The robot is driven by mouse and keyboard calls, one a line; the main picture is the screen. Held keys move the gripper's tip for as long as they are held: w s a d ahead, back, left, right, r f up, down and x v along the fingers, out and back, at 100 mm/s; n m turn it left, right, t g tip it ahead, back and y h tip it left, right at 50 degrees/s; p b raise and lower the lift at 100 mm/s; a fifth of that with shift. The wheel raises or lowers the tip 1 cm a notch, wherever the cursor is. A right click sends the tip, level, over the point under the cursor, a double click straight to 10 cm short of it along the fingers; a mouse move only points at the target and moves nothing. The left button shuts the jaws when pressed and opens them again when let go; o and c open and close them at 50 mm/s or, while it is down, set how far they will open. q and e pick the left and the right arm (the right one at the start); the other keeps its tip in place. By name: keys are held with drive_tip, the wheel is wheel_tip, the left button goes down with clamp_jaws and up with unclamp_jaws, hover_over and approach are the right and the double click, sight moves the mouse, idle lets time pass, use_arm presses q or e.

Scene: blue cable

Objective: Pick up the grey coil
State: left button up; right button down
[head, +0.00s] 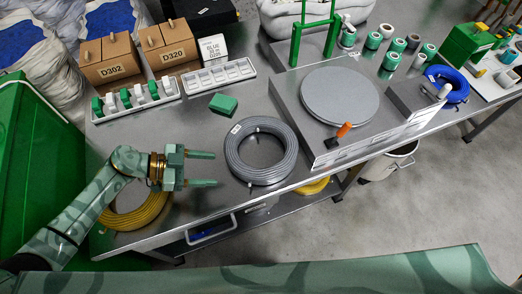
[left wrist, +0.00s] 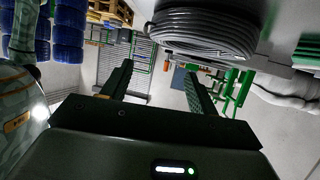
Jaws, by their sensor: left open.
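The grey coil (head: 239,160) lies flat on the metal table near its front edge, left of the round turntable. Its side also shows at the top of the left wrist view (left wrist: 200,35). My left gripper (head: 215,169) is open and empty, with its two fingers pointing right toward the coil. The fingertips are just left of the coil, with a small gap in the head view. In the left wrist view the fingers (left wrist: 158,85) stand apart with nothing between them. My right gripper is not in view.
A green block (head: 223,104) lies behind the coil. A yellow coil (head: 135,214) lies under my left arm. A blue coil (head: 455,88) lies at right. Trays and cardboard boxes stand at back left.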

use_arm(q)
drive_tip(key=b, duration=0.4)
approach(262, 172)
drive_tip(key=x, duration=0.3)
drive_tip(key=shift+w+d+f, duration=0.15)
drive_tip(key=shift+f, duration=0.15)
drive_tip(key=shift+d, duration=0.35)
drive_tip(key=b+x, duration=0.3)
drive_tip(key=x, duration=0.2)
drive_tip(key=shift+d+f+b, duration=0.1)
drive_tip(key=shift+d+b, duration=0.05)
drive_tip(key=shift+b, duration=0.25)
drive_tip(key=shift+d, duration=0.15)
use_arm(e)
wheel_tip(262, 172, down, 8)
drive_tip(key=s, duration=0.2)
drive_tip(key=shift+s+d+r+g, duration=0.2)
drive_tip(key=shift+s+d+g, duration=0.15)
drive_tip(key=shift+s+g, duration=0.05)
use_arm(q)
clamp_jaws()
drive_tip(key=shift+r, duration=0.25)
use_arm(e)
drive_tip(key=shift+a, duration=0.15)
